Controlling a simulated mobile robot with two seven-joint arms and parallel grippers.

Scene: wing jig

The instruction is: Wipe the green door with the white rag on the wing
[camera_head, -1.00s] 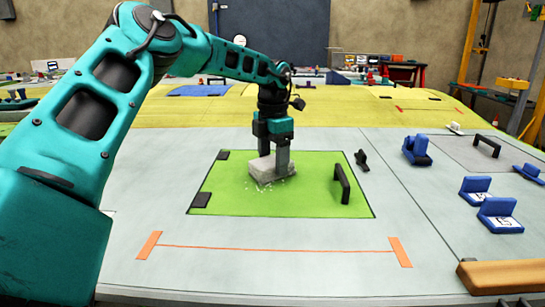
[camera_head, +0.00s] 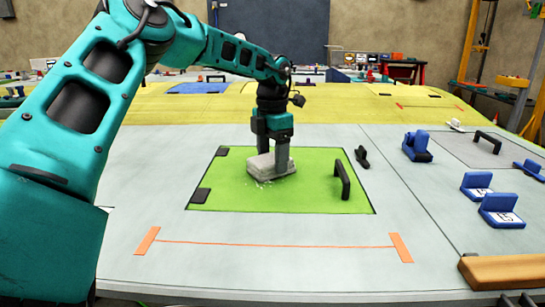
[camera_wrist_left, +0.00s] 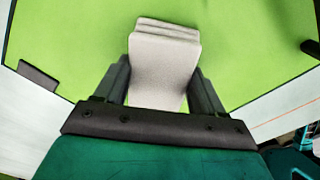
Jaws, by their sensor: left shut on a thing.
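The green door (camera_head: 290,197) lies flat in the grey wing panel, with two black hinges on its left edge and a black handle (camera_head: 342,180) on its right. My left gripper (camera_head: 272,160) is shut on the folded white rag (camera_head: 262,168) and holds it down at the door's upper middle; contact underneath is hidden. In the left wrist view the rag (camera_wrist_left: 160,65) sits between the two fingers over the green surface. Small white specks (camera_head: 264,183) lie on the door just in front of the rag. My right gripper is not in view.
A black latch (camera_head: 362,157) stands just right of the door. Several blue brackets (camera_head: 500,212) stand farther right, and a brown block (camera_head: 502,272) lies at the front right. An orange line (camera_head: 275,244) crosses the bare grey panel in front of the door.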

